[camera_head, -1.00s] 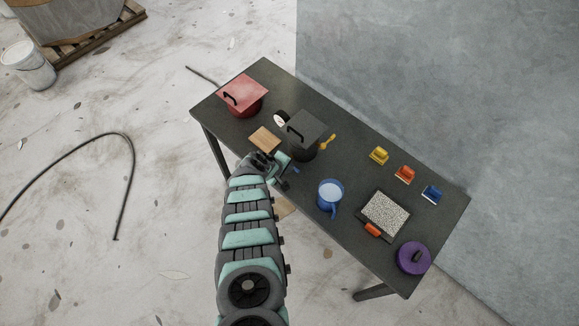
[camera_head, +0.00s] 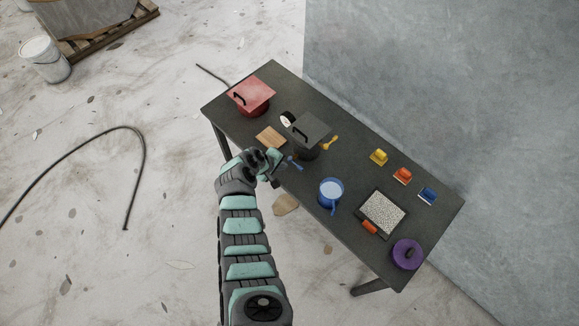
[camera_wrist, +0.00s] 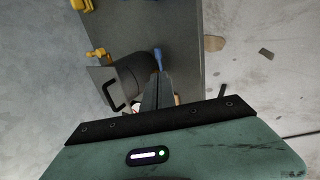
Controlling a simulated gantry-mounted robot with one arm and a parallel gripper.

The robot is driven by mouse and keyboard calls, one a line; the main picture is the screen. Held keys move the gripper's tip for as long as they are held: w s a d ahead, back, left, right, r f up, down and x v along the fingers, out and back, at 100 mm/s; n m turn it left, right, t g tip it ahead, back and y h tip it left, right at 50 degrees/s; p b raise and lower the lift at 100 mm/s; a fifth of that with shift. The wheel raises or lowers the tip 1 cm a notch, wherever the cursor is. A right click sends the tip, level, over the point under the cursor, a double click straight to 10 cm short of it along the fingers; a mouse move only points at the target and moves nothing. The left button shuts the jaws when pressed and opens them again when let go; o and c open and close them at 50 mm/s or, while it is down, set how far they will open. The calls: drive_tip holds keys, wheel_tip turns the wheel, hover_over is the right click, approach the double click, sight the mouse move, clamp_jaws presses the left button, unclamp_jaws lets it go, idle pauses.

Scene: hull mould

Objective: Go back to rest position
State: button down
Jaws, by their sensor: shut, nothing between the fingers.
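My gripper (camera_head: 275,178) is at the front edge of the dark table (camera_head: 358,180), near the wooden board and the black pot. It also shows in the wrist view (camera_wrist: 158,82), where its narrow fingers are together with nothing between them. The blue tool (camera_head: 295,163) lies on the table close to the fingertips; it also shows in the wrist view (camera_wrist: 158,57), just beyond the fingers. The black pot (camera_head: 308,134) with a square lid stands behind the gripper.
A red pot (camera_head: 251,95), wooden board (camera_head: 270,138), blue mug (camera_head: 330,192), tray of pellets (camera_head: 383,212), purple lidded pot (camera_head: 406,254) and several coloured scrapers (camera_head: 402,176) are on the table. A grey wall (camera_head: 440,80) stands behind. The floor (camera_head: 150,210) in front is mostly clear, with a cable (camera_head: 140,150).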

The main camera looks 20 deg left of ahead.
drive_tip(key=shift+v, duration=0.75)
drive_tip(key=shift+a, duration=0.2)
